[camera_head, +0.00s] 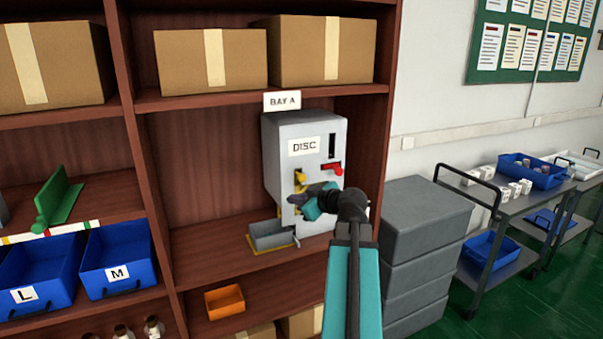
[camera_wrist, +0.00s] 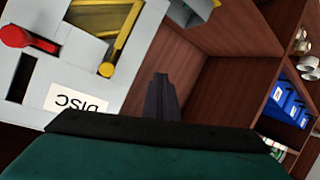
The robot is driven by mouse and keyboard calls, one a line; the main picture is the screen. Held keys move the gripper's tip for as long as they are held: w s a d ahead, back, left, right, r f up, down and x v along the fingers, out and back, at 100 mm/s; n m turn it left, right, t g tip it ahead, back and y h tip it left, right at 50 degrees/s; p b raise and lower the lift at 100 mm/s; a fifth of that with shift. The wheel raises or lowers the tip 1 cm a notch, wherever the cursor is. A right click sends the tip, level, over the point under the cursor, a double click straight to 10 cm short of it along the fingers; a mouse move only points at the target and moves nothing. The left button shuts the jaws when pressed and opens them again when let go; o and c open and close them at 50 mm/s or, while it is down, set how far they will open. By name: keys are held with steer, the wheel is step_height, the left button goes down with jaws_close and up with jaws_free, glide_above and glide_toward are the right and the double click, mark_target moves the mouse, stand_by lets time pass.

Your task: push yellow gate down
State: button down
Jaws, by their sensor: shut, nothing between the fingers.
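The grey dispenser labelled DISC (camera_head: 283,130) stands on the shelf under the BAY A sign. The yellow gate (camera_head: 300,178) shows as a yellow piece in a slot on its front, just above my gripper. In the wrist view the yellow gate (camera_wrist: 122,42) is a bar in a dark slot, up and left of my fingertips. My gripper (camera_head: 293,200) is in front of the dispenser's lower front, pointing left. It is shut and empty; its fingers (camera_wrist: 162,82) appear apart from the yellow bar. My gripper hides part of the lower front.
A red lever (camera_head: 332,168) sticks out right of the yellow gate; it also shows in the wrist view (camera_wrist: 28,40). A grey tray (camera_head: 271,236) lies at the dispenser's foot. An orange bin (camera_head: 224,302) is below. The shelf left of the dispenser is clear.

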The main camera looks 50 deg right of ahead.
steer(key=s+d+r+h, duration=0.1)
steer(key=s+d+r, duration=0.1)
steer(key=r, duration=0.3)
steer(key=s+d+r+t, duration=0.1)
steer(key=s+d+r, duration=0.1)
steer(key=r, duration=0.3)
steer(key=shift+s+r+n+t+h, duration=0.2)
steer(key=shift+s+n+t+h, duration=0.1)
steer(key=shift+s+n+h, duration=0.1)
steer(key=shift+w+d+p, duration=0.1)
steer(key=shift+w+p, duration=0.05)
steer(key=shift+p, duration=0.15)
steer(key=w+d+f+p, duration=0.4)
steer(key=w+f+p, duration=0.1)
steer(key=w, duration=0.4)
steer(key=shift+f, duration=0.35)
steer(key=shift+f, duration=0.2)
step_height(320, 180, down, 7)
steer(key=b, duration=1.1)
steer(key=shift+f, duration=0.15)
